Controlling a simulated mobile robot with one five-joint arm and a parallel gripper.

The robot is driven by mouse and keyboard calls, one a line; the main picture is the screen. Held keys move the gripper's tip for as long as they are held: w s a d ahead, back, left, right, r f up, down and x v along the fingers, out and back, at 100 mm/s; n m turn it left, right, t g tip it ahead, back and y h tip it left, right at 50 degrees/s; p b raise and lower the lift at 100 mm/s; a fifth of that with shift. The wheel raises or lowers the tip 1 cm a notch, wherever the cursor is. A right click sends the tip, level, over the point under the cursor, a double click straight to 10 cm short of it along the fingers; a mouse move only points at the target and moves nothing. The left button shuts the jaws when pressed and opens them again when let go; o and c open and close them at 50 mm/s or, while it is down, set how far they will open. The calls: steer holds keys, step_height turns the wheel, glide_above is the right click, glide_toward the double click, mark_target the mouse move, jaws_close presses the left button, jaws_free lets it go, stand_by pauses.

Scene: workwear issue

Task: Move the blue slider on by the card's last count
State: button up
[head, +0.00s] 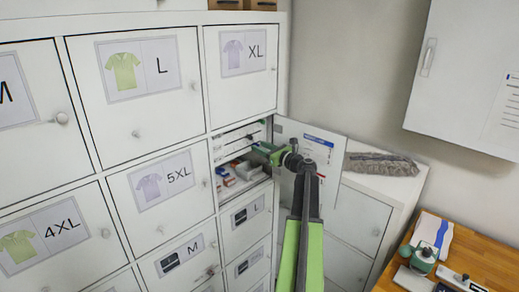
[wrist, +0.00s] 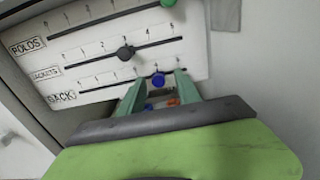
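The blue slider (wrist: 158,79) is a round knob on the lowest of three slots in a white panel (wrist: 190,55), toward that slot's right part. My gripper (wrist: 158,92) is open, with one green finger on each side of the blue knob and gaps visible between. Whether the fingertips reach past the knob is unclear. A dark knob (wrist: 125,53) sits on the middle slot and a green knob (wrist: 168,3) on the top one. In the head view my gripper (head: 264,152) is at the open compartment. A card with a blue heading (head: 318,143) hangs on the open door; its text is unreadable.
The open door (head: 335,165) stands right beside my arm. Boxes (head: 247,170) lie in the compartment below the panel. A grey duster (head: 380,163) lies on the white cabinet at right. A wooden table (head: 480,255) with tools is at lower right.

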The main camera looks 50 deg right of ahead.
steer(key=s+a, duration=0.1)
steer(key=s, duration=1.6)
steer(key=shift+s+a, duration=0.15)
